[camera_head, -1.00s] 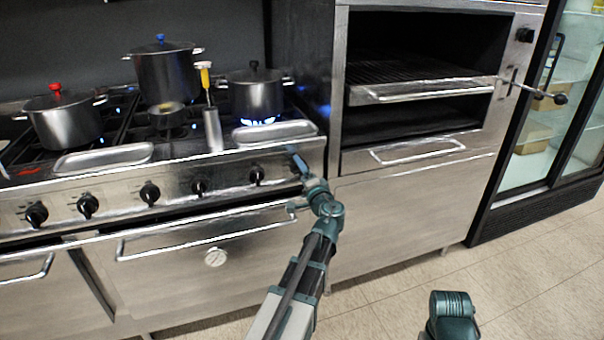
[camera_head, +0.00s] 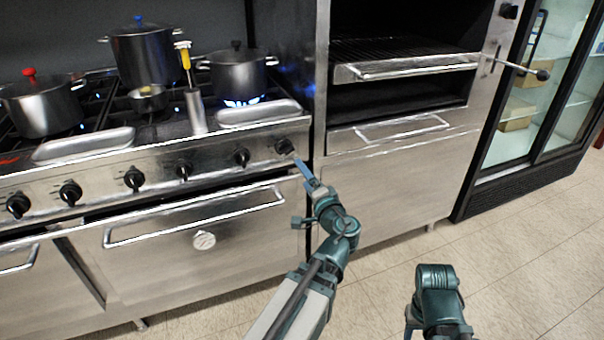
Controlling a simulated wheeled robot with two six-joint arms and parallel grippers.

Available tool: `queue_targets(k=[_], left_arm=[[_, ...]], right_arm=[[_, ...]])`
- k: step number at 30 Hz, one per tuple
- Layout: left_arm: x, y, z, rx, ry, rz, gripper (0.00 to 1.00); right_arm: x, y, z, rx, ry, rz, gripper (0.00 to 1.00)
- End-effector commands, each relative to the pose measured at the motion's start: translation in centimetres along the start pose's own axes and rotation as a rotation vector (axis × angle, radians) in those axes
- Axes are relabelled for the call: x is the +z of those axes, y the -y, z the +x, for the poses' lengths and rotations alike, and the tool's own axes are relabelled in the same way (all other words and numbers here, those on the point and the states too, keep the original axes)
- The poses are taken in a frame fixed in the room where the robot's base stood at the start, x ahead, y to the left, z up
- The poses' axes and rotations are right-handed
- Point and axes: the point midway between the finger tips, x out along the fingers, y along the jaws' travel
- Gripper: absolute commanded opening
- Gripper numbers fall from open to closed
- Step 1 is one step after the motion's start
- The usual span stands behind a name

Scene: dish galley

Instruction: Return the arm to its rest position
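My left arm reaches up from the bottom middle. Its gripper (camera_head: 306,174) is in front of the stove's front panel, below the rightmost knob (camera_head: 284,146). A thin blue finger shows, pointing up and left. I see nothing held, but the gap between the fingers cannot be made out. My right arm is folded low at the bottom right. Its gripper (camera_head: 411,322) is mostly hidden behind the arm and cut off by the frame's lower edge.
The stove (camera_head: 150,167) carries several pots; a blue flame burns under the black-knobbed pot (camera_head: 238,75). The oven handle bar (camera_head: 200,217) juts out near my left gripper. A broiler cabinet (camera_head: 400,185) and glass-door fridge (camera_head: 540,90) stand right. Floor (camera_head: 520,240) at right is clear.

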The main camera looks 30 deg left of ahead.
Motion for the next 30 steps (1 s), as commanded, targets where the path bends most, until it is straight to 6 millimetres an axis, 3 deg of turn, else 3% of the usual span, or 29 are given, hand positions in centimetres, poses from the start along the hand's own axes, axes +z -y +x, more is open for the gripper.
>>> queue_targets(k=[17, 20, 23, 26, 30], left_arm=[[0.2, -0.7, -0.4, 0.026, 0.018, -0.017, 0.94], [0.8, -2.8, -1.6, 0.114, 0.075, -0.063, 0.94], [1.6, -6.7, -4.1, 0.276, 0.171, -0.12, 0.94], [2.4, -11.2, -8.1, 0.48, 0.276, -0.156, 0.94], [2.8, -16.5, -14.9, 0.772, 0.395, -0.153, 0.94]], right_arm=[[0.0, 0.0, 0.0, 0.0, 0.0, 0.0, 0.5], [0.0, 0.0, 0.0, 0.0, 0.0, 0.0, 0.5], [0.0, 0.0, 0.0, 0.0, 0.0, 0.0, 0.5], [0.0, 0.0, 0.0, 0.0, 0.0, 0.0, 0.5], [0.0, 0.0, 0.0, 0.0, 0.0, 0.0, 0.5]])
